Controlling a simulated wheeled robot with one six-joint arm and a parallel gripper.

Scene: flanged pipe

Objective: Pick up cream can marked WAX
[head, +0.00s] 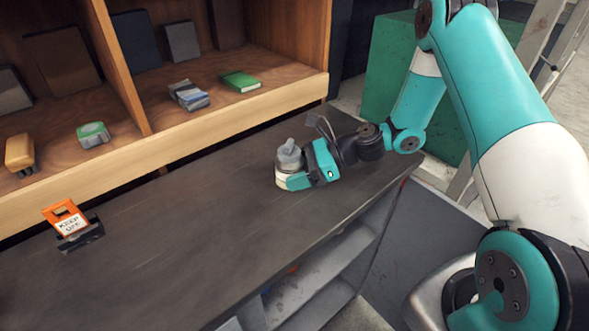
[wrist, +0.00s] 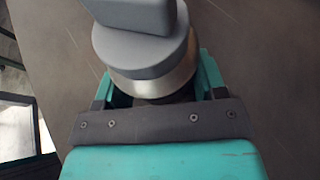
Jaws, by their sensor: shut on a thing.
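The cream can (head: 287,171), with a grey lid and spout, is upright at the dark bench top, toward its right end. My gripper (head: 289,181) is shut on it from the right, low on its body. In the wrist view the can's grey top (wrist: 145,45) fills the upper middle, with a strip of cream body below it between the teal fingers of my gripper (wrist: 152,88). I cannot read a WAX marking in either view. I cannot tell whether the can's base touches the bench, as the gripper hides part of it.
An orange KEEP OFF sign (head: 68,222) stands at the left of the bench (head: 180,240). Wooden shelves (head: 230,112) behind hold a green book (head: 240,81), a stacked bundle (head: 189,95), a green item (head: 93,134) and a tan item (head: 20,152). The bench between sign and can is clear.

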